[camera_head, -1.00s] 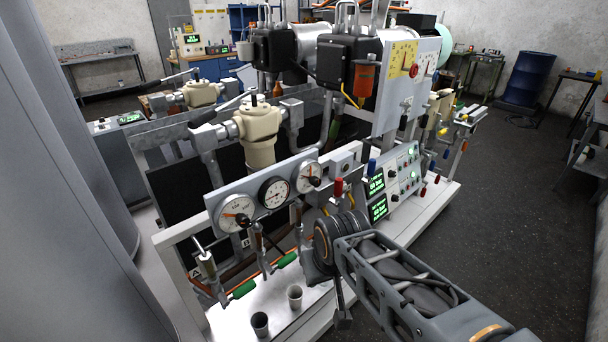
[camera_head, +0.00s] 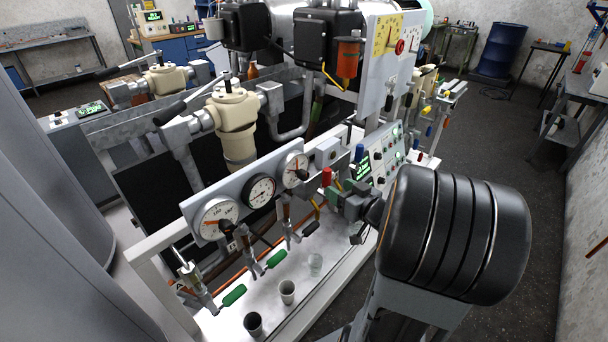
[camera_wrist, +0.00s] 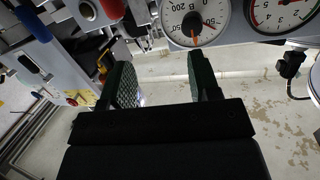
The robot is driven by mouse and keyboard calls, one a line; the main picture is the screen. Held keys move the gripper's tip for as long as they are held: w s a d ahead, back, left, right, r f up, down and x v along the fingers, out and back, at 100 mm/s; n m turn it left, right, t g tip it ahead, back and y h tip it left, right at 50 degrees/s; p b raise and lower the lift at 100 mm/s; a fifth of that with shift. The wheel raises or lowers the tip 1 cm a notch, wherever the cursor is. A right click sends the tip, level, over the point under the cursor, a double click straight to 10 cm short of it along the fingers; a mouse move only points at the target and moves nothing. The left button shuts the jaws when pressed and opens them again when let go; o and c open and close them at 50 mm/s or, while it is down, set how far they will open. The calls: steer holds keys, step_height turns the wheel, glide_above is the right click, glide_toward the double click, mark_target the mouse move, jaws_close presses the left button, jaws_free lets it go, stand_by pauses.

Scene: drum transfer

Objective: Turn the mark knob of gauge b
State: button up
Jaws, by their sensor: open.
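Three round white gauges sit in a row on a slanted grey panel in the head view: a left one (camera_head: 215,219), a middle one with a dark rim (camera_head: 260,191) and a right one (camera_head: 292,167). A dark knob (camera_head: 302,174) shows on the right gauge's face. My gripper (camera_head: 338,200) is just right of and below the right gauge, apart from it. In the wrist view my gripper (camera_wrist: 160,65) is open with nothing between its fingers, and a gauge with an orange needle (camera_wrist: 193,22) is beyond the fingertips.
A red-capped (camera_head: 327,177) and a blue-capped fitting (camera_head: 359,153) stand close to my gripper. Green-handled valves (camera_head: 234,295) and small cups (camera_head: 287,291) are in front of the panel. A green-lit control box (camera_head: 375,160) is to the right.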

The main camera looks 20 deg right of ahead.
mark_target(306, 177)
steer(key=w+a+y, duration=0.1)
steer(key=w+a, duration=0.1)
steer(key=w, duration=0.1)
steer(key=w+a+y+p, duration=0.1)
steer(key=w+a, duration=0.1)
steer(key=w, duration=0.1)
steer(key=w+a+y, duration=0.1)
steer(key=w+a, duration=0.1)
steer(key=w, duration=0.1)
steer(key=shift+w+a+r+t+y, duration=0.15)
steer(key=shift+w+t+y, duration=0.15)
steer(key=shift+w, duration=0.05)
steer(key=shift+c, duration=0.4)
steer(key=c, duration=0.8)
steer(key=shift+c, duration=0.2)
steer(key=shift+n, duration=0.5)
